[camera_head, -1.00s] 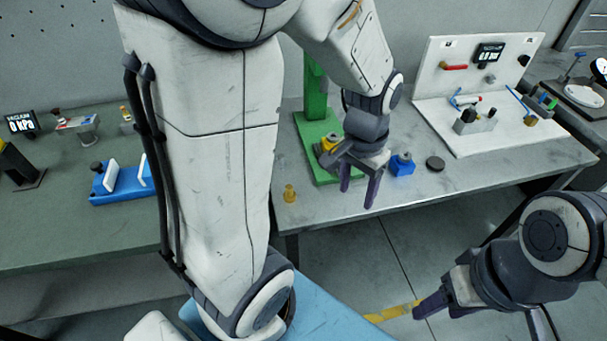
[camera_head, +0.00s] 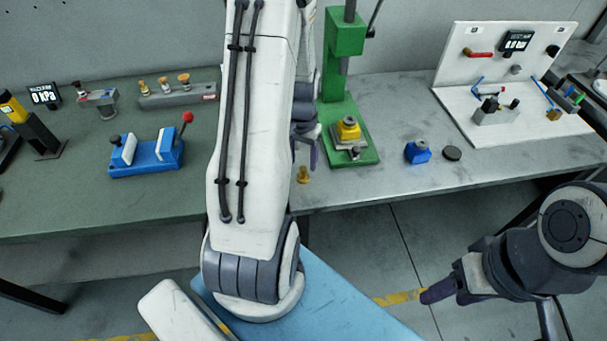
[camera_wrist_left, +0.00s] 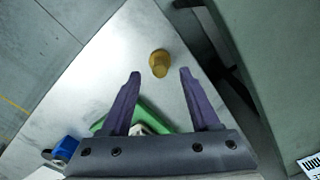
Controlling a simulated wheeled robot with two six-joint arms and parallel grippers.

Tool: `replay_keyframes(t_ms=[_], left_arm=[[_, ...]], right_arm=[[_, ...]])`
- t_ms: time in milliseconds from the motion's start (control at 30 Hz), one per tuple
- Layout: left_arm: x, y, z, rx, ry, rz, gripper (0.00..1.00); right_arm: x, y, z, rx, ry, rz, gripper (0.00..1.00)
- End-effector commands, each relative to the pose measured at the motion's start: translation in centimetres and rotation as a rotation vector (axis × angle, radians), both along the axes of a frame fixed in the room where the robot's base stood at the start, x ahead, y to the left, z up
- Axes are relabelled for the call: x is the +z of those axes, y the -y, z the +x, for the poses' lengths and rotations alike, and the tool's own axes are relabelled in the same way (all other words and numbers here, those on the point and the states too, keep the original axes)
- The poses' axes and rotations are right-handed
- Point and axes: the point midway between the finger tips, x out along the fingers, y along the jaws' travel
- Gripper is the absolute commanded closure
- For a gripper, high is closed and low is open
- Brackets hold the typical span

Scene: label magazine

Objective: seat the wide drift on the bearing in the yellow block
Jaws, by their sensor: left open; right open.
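A brass drift (camera_head: 303,175) stands alone near the front left of the grey bench; I cannot tell its width class for sure. It also shows in the left wrist view (camera_wrist_left: 159,63), between and just beyond the fingertips. My left gripper (camera_head: 306,152) is open and empty, partly hidden behind my arm; its spread fingers show in the left wrist view (camera_wrist_left: 160,85). The yellow block (camera_head: 347,131) sits on the green press base with a grey bearing (camera_head: 349,120) on top. My right gripper (camera_head: 440,291) is open and empty, away from the bench.
The green press (camera_head: 344,45) rises behind the yellow block. A blue block (camera_head: 418,153) and a dark disc (camera_head: 452,153) lie to its right. A rack (camera_head: 170,98) with several brass pieces and a blue vise (camera_head: 148,160) are on the left bench.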

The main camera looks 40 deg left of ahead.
Motion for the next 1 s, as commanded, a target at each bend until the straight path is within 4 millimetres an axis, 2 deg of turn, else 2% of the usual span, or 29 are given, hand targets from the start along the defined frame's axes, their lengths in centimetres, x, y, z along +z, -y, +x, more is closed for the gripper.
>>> replay_keyframes(t_ms=[300, 600, 767, 1000], left_arm=[[-4.0, 0.0, 0.2, 0.000, -0.003, -0.002, 0.38], [-4.5, -0.1, 0.3, 0.000, 0.001, 0.000, 0.38], [-4.5, -0.1, 0.3, 0.000, 0.000, 0.000, 0.99], [-4.4, -0.1, 0.3, 0.000, 0.000, 0.000, 1.00]], right_arm=[[1.0, 0.0, 0.0, 0.000, 0.000, 0.000, 0.44], [1.0, 0.0, 0.0, 0.000, 0.000, 0.000, 0.44], [1.0, 0.0, 0.0, 0.000, 0.000, 0.000, 0.44], [1.0, 0.0, 0.0, 0.000, 0.000, 0.000, 0.44]])
